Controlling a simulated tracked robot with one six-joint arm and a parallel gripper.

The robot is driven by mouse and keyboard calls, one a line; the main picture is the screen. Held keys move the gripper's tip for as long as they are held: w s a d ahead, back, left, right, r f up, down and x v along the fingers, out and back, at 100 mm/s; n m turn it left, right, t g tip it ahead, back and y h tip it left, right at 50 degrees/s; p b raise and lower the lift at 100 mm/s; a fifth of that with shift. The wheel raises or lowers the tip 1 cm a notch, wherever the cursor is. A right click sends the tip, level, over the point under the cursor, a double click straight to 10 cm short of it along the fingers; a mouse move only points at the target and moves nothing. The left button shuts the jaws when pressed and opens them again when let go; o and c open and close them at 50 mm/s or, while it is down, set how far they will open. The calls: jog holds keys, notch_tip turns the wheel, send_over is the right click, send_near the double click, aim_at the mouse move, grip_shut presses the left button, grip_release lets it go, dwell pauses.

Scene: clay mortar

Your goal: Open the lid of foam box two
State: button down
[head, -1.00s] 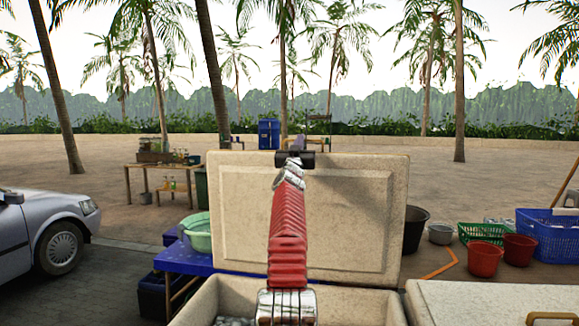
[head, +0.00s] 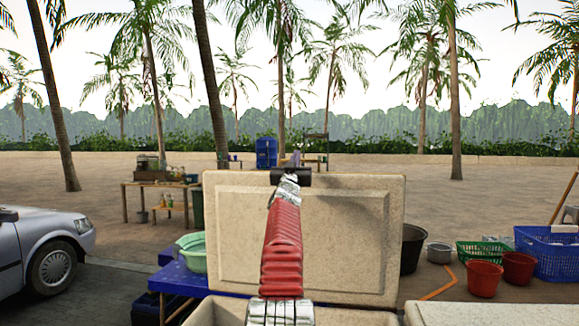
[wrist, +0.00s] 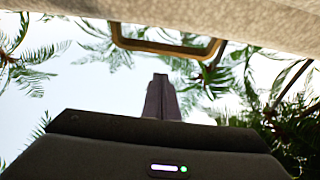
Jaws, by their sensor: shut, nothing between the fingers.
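A cream foam box (head: 225,312) stands right in front of me, and its lid (head: 235,235) is raised upright behind it. My red arm reaches over the box to the lid's top edge. In the wrist view my gripper (wrist: 160,78) has its fingers together, pointing up, with nothing between them. The lid's underside edge (wrist: 250,18) and its brown handle (wrist: 165,46) show above the fingers, apart from them in the picture. Whether the gripper touches the lid cannot be told.
A second foam box lid (head: 490,314) lies shut at the lower right. A blue table (head: 182,277) with a green basin (head: 193,255) stands at left, beside a silver car (head: 45,250). A black tub (head: 412,248), red buckets (head: 485,278) and baskets stand at right. Open sand lies beyond.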

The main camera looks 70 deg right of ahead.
jog(key=s+a+f, duration=0.1)
jog(key=s+a, duration=0.1)
jog(key=a, duration=0.8)
jog(key=shift+s+a+f, duration=0.2)
jog(key=shift+s+a, duration=0.05)
jog(key=shift+a, duration=0.1)
dwell(0.3)
dwell(0.3)
dwell(0.4)
